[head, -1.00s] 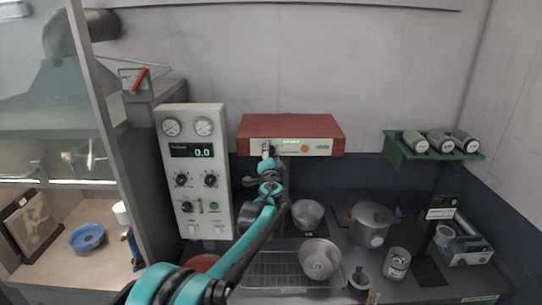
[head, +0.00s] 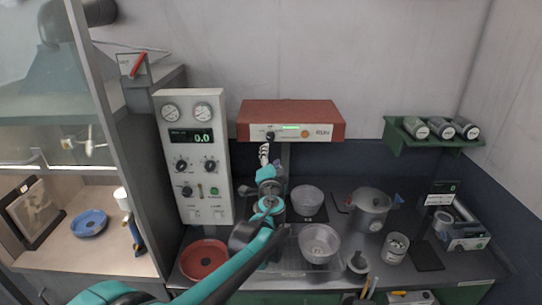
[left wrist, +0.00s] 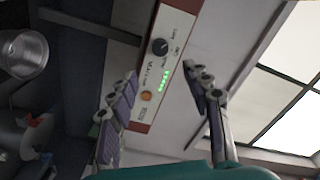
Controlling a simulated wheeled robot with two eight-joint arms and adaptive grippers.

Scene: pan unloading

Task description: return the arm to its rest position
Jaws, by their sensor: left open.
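My left arm comes in from the bottom left of the head view, and its gripper (head: 264,153) is just below the red-brown control box (head: 292,108). The box has a black knob (head: 270,136) and a lit green display. In the left wrist view, the two fingers of my left gripper (left wrist: 163,78) are spread apart with nothing between them. The knob (left wrist: 160,47) and the box front show beyond them, apart from the fingers. My right gripper is not seen.
Metal bowls (head: 319,243) and a lidded pot (head: 370,209) stand on the counter right of my arm. A red dish (head: 204,259) lies left of it. A tall gauge panel (head: 193,155) stands close on the left. A green shelf (head: 397,152) holds cylinders at right.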

